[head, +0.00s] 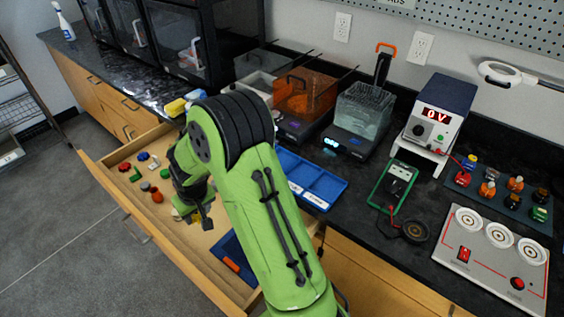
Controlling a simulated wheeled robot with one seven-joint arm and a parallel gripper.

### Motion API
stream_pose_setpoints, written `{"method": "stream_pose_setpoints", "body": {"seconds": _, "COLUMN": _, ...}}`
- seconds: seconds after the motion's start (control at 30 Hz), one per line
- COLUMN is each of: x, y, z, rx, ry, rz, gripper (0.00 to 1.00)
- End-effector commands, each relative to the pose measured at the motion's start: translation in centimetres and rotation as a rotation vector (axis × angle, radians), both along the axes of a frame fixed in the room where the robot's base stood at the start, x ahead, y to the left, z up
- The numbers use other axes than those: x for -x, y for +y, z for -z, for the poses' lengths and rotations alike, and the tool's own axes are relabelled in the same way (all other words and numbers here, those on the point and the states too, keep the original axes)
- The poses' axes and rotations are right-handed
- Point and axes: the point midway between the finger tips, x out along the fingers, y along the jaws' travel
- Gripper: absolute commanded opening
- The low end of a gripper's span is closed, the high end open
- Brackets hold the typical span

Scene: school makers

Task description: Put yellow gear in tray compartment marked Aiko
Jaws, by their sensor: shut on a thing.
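My gripper (202,219) is low over the open wooden drawer, pointing down, shut on a small yellow piece (206,224). The piece is mostly hidden by the fingers; its gear shape is too small to make out. A blue tray (338,186) with compartments lies on the black counter, right of my gripper and partly behind my arm. White labels (315,201) show on its near edge, but their writing cannot be read.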

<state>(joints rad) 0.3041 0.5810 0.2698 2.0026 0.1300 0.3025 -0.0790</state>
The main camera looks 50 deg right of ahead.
Motion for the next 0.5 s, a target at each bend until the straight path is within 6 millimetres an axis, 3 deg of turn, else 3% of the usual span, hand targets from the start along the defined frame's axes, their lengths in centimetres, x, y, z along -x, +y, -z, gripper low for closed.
{"method": "stream_pose_setpoints", "body": {"seconds": 0.27, "x": -1.8, "y": -7.4, "z": -2.8, "rx": -0.013, "ry": -0.005, "rz": 0.091, "gripper": 0.23}}
{"method": "stream_pose_setpoints", "body": {"seconds": 0.37, "x": -2.0, "y": -11.7, "z": -4.4, "rx": -0.016, "ry": -0.007, "rz": 0.132, "gripper": 0.23}}
{"method": "stream_pose_setpoints", "body": {"seconds": 0.5, "x": -1.1, "y": -19.1, "z": -7.4, "rx": -0.012, "ry": -0.011, "rz": 0.191, "gripper": 0.23}}
